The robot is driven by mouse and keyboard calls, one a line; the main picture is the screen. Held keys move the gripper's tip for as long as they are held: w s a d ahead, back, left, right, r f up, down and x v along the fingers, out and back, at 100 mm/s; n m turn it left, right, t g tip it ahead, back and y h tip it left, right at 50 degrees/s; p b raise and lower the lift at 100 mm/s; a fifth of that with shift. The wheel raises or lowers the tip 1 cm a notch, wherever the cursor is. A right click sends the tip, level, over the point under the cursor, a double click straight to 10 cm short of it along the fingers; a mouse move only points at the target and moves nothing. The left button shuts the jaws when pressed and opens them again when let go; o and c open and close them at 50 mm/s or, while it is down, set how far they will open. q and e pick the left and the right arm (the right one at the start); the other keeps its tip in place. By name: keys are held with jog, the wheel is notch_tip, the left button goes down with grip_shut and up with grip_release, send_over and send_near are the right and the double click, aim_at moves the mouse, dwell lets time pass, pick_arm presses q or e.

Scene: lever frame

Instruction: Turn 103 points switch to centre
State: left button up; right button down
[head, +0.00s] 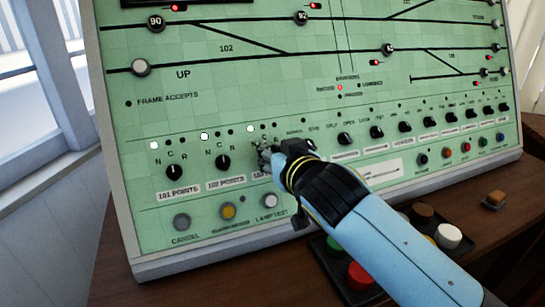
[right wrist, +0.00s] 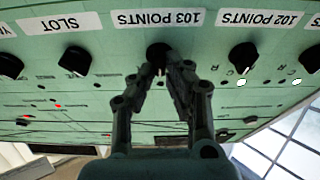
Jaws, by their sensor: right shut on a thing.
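The 103 points switch is a black rotary knob (right wrist: 158,52) under my right gripper, next to its white label (right wrist: 157,19) in the right wrist view, which shows the panel upside down. My right gripper (head: 266,158) is at the knob in the head view and hides most of it and part of its label. In the right wrist view the right gripper's fingertips (right wrist: 165,68) are closed around the knob. Which way its pointer faces is hidden. A white lamp (head: 250,129) is lit at the N side above this switch. My left gripper is in neither view.
The 102 points knob (head: 223,162) and 101 points knob (head: 174,172) stand to the left. A row of black knobs (head: 345,139) runs right. The lamp test button (head: 269,201) is just below the gripper. A dark tray (head: 332,262) with coloured buttons stands on the desk.

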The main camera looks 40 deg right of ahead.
jog(key=shift+f, duration=0.1)
dwell(0.3)
jog(key=c, duration=1.4)
grip_release()
jog(key=shift+o, duration=0.2)
jog(key=v, duration=1.2)
